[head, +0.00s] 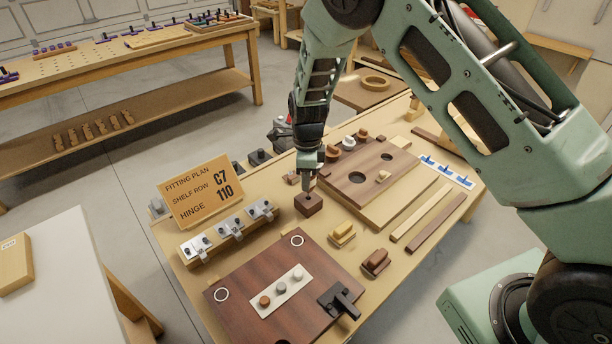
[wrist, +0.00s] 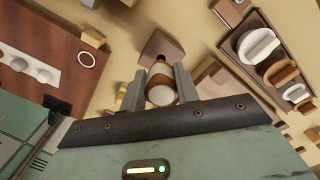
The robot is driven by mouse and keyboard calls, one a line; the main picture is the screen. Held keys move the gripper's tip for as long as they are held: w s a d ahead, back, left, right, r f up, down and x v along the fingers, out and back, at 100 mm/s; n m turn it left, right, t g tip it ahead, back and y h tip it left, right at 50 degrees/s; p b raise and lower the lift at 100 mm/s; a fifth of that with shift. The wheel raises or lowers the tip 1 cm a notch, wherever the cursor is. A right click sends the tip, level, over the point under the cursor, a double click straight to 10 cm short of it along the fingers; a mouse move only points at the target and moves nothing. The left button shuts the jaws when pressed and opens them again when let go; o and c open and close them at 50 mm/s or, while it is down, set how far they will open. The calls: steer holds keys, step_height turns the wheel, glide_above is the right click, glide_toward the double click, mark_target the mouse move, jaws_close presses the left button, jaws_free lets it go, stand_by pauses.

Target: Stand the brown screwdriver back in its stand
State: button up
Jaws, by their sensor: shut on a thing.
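My gripper (head: 308,181) points down over the bench and is shut on the brown screwdriver. In the wrist view, the screwdriver's handle (wrist: 161,92), brown with a pale round end, sits between the two fingers. The stand, a small dark brown block (head: 309,205), is directly below my gripper in the head view. It also shows just beyond the handle in the wrist view (wrist: 158,47). The screwdriver's shaft and tip are hidden, so I cannot tell whether the tip is inside the stand's hole or above it.
A sign board (head: 201,190) and a rail with several metal hinges (head: 232,233) stand to the left. A dark red-brown panel (head: 245,277) lies in front. A wooden board with round holes (head: 350,190) lies to the right, with small blocks (head: 375,262) near it.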

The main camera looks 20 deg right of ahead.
steer(key=shift+f+b, duration=0.85)
steer(key=shift+f, duration=0.8)
stand_by(1.2)
steer(key=o, duration=1.5)
steer(key=shift+c, duration=0.2)
steer(key=shift+r+p, duration=3.1)
steer(key=shift+r, duration=0.7)
